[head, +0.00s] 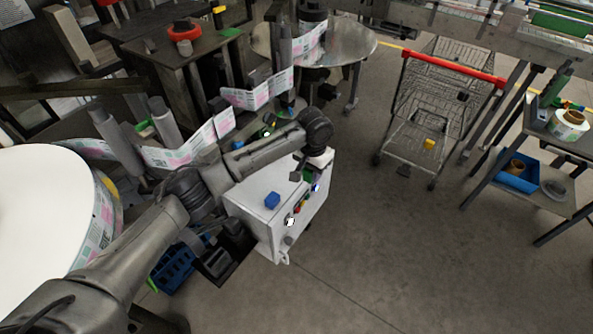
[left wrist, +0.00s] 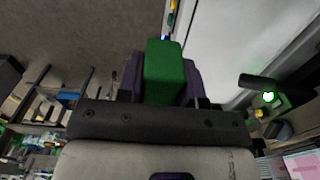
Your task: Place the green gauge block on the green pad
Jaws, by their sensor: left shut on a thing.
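The green gauge block (left wrist: 165,72) stands out between the two dark fingers of my left gripper (left wrist: 160,80) in the left wrist view. The gripper is shut on it. In the head view my left gripper (head: 311,166) is over the far right end of the white cabinet top, and the block is only a small green spot there, mostly hidden. I cannot tell whether the block touches the cabinet. A flat green patch (head: 230,32) on the dark table at the back left looks like the green pad. My right gripper is not in view.
A blue block (head: 272,200) sits on the white cabinet (head: 254,205), which has buttons on its front. A red ring (head: 183,31) lies on the dark table (head: 160,48). A label web runs around posts behind my arm. A cart (head: 440,100) stands right; the floor between is clear.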

